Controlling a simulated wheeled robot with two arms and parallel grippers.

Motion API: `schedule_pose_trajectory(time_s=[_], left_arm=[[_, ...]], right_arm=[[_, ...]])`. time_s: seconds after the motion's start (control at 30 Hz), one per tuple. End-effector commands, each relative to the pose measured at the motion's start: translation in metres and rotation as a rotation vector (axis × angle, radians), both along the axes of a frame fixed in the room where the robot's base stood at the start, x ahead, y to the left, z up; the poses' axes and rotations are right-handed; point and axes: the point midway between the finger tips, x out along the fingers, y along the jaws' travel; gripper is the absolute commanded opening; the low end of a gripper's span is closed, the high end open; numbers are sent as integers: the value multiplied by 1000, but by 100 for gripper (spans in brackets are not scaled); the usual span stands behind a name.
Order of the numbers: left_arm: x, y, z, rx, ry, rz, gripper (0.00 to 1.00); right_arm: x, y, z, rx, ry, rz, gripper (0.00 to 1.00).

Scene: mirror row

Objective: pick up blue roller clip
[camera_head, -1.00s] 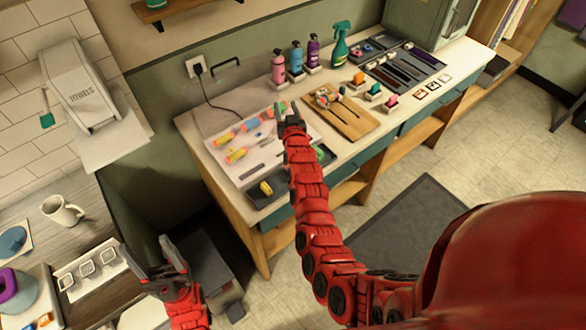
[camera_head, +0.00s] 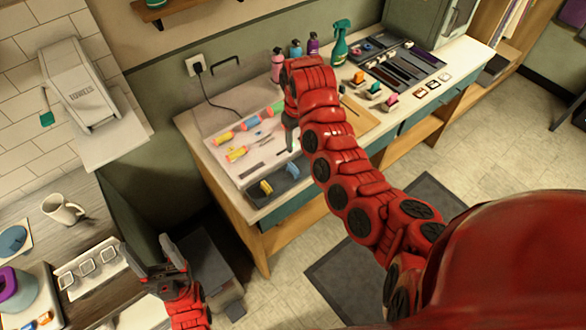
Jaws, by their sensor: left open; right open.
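A small blue clip-like piece (camera_head: 292,170) lies in the dark tray at the front of the counter, beside a yellow one (camera_head: 266,187). It is too small to tell its exact shape. My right gripper (camera_head: 291,148) points down over the white mat, just behind and above the blue piece. It is open and empty, and its arm hides part of the counter. My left gripper (camera_head: 160,252) is open and empty at the lower left, far from the tray.
The white mat (camera_head: 225,172) holds several coloured rollers, one with a blue part (camera_head: 251,122). A wooden board (camera_head: 362,120) lies to the right, partly hidden by my arm. Bottles (camera_head: 277,66) stand at the back. A mug (camera_head: 62,209) stands on the left counter.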

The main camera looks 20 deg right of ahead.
Motion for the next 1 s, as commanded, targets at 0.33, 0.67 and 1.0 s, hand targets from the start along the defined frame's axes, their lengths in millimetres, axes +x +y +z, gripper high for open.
schedule_pose_trajectory(time_s=[0.33,0.67,1.0], left_arm=[[0,0,-26,0,0,0,65],[0,0,-36,0,0,0,65],[0,0,-12,0,0,0,65]], right_arm=[[1,2,-64,-1,-3,2,55],[1,1,-99,0,-2,0,55],[5,4,-119,-1,1,1,55]])
